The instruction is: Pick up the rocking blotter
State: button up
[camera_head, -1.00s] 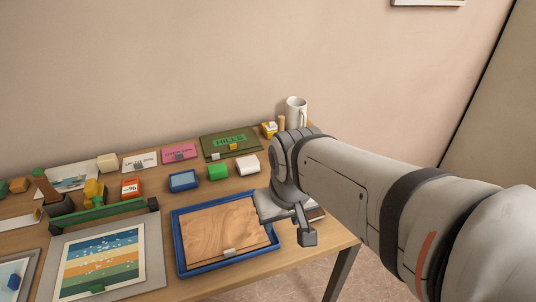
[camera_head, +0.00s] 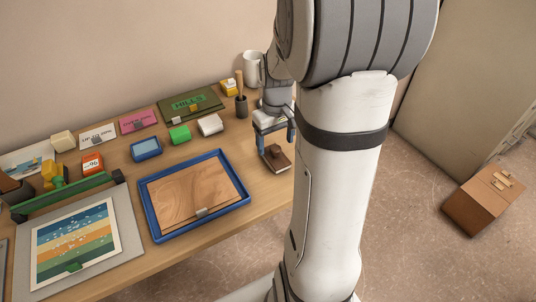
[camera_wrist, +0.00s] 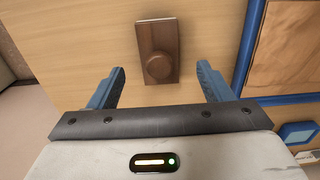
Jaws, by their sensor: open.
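The rocking blotter (camera_head: 281,163) is a small dark brown wooden block with a round knob. It lies on the table near its right edge, and it also shows in the wrist view (camera_wrist: 158,35). My gripper (camera_head: 276,141) is open and empty, with its blue fingers pointing down at the blotter. In the wrist view my gripper (camera_wrist: 160,74) has one finger on each side of the knob's line, with gaps on both sides. I cannot tell how high the fingertips are above the table.
A blue tray (camera_head: 152,222) with a wooden board lies left of the blotter. A dark cup (camera_head: 241,107) with a wooden-handled tool and a white mug (camera_head: 252,68) stand behind. A white block (camera_head: 210,125) is further left. A brown box (camera_head: 482,200) sits on the floor at right.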

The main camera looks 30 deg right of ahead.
aim_at(276, 148)
notch_tip(276, 148, down, 5)
jog(key=shift+f, duration=0.1)
jog(key=shift+c, duration=0.3)
jog(key=c, duration=1.1)
